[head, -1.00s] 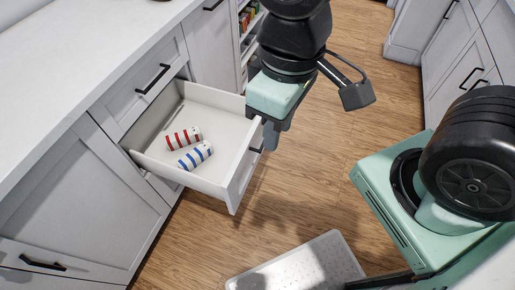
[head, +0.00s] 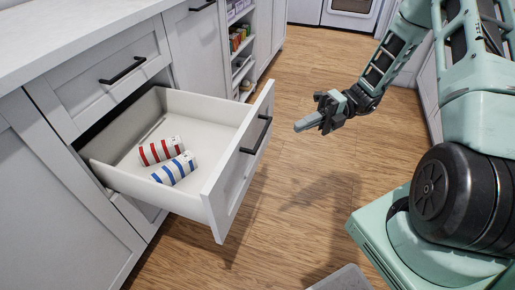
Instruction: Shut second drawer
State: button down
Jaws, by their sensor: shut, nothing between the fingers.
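The second drawer (head: 232,185) is white and pulled far out from the cabinet, below a closed top drawer (head: 110,88). Its front has a black bar handle (head: 257,135). Inside lie a red-striped roll (head: 161,150) and a blue-striped roll (head: 174,169), side by side on the drawer floor. My gripper (head: 300,126) is shut and empty. It is in the air to the right of the drawer front, apart from it, with its fingers pointing left toward the handle side.
A white counter (head: 80,35) runs above the cabinets at left. Open shelves (head: 240,45) with small items stand beyond the drawer. The wooden floor (head: 310,180) right of the drawer is clear, and a light grey object (head: 343,279) lies at the bottom edge.

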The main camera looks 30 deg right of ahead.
aim_at(263, 135)
jog(key=shift+m+t+y, duration=0.3)
jog(key=shift+m+t, duration=0.3)
jog(key=shift+m, duration=0.3)
jog(key=a+b, duration=0.1)
jog(key=a, duration=0.2)
jog(key=w+a+f+b, duration=0.1)
jog(key=a, duration=0.3)
jog(key=w+a+b, duration=0.1)
jog(key=a, duration=0.2)
jog(key=shift+w+a+f, duration=0.15)
jog(key=shift+f, duration=0.05)
jog(key=shift+w+a+r+b, duration=0.1)
jog(key=shift+w+a+b, duration=0.2)
jog(key=shift+w+a, duration=0.2)
